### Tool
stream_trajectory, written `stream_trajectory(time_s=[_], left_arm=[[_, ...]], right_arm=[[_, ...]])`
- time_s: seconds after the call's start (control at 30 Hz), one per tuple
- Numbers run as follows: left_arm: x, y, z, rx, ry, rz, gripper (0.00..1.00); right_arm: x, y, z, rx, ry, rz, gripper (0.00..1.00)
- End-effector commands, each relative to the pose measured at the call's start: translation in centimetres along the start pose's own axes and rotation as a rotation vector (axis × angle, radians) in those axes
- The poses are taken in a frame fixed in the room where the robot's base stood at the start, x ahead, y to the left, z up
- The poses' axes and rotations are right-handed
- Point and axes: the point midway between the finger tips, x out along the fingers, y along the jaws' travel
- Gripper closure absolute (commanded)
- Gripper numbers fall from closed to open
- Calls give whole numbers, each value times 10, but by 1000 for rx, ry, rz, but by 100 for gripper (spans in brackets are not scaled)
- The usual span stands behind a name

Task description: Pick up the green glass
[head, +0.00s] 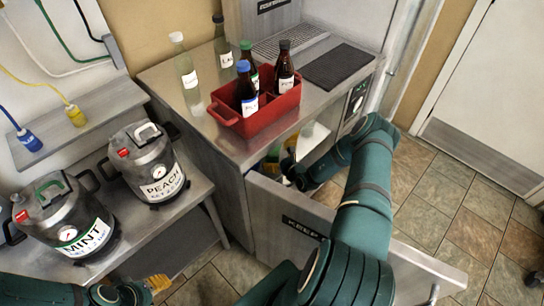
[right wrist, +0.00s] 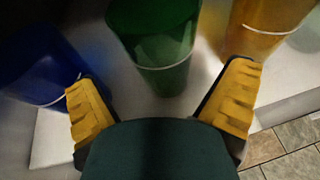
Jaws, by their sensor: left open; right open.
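My right gripper (right wrist: 160,97) is open with yellow-padded fingers spread on either side, and the glass's near end appears just beyond the gap. Touching cannot be told. My left gripper (head: 152,288) is open, low at the left, far from the glass.
A blue glass (right wrist: 40,65) stands left of the green one and an amber glass (right wrist: 262,28) right, both close to the fingers. A red crate (head: 262,121) of bottles stands on the counter above.

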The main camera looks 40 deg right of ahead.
Motion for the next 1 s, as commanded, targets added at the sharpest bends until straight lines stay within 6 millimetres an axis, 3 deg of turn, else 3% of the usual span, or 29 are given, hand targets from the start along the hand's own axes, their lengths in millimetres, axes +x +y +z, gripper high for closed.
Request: stream_trajectory(time_s=[0.3,0.6,0.67,0.8,0.83,1.0], left_arm=[[20,-7,-2,1,10,0,52],[20,-7,-2,1,11,0,52],[20,-7,-2,1,11,0,52],[20,-7,-2,1,11,0,52],[20,-7,-2,1,11,0,52],[20,-7,-2,1,11,0,52]], right_arm=[[43,-2,-7,-2,-2,1,0],[47,-3,-5,-1,-2,1,0],[47,-3,-5,-1,-2,1,18],[47,-3,-5,-1,-1,1,67],[47,-3,-5,-1,-1,1,75],[47,-3,-5,-1,-1,1,76]])
